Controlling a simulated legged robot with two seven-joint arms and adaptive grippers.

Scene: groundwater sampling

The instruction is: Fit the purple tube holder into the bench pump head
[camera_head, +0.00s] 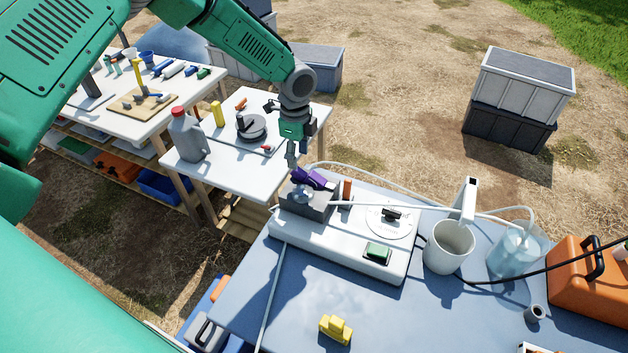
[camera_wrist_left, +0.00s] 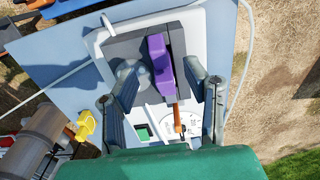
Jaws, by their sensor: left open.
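The purple tube holder (camera_head: 308,178) is at the grey pump head (camera_head: 302,206) on the left end of the white bench pump (camera_head: 340,245). In the left wrist view the purple holder (camera_wrist_left: 160,66) lies on the grey block (camera_wrist_left: 128,48), slightly tilted and beside a round metal part. I cannot tell whether it is fully seated. My left gripper (camera_head: 296,160) is just above the pump head; in the wrist view its fingers (camera_wrist_left: 165,90) are apart, one on each side of the holder, with visible gaps. My right gripper is not in view.
A white jug (camera_head: 449,246), a clear beaker (camera_head: 515,250) and an orange case (camera_head: 590,283) stand to the right on the blue bench. A yellow piece (camera_head: 336,329) lies at the front. A clear tube runs across the pump. A white table (camera_head: 235,170) stands behind.

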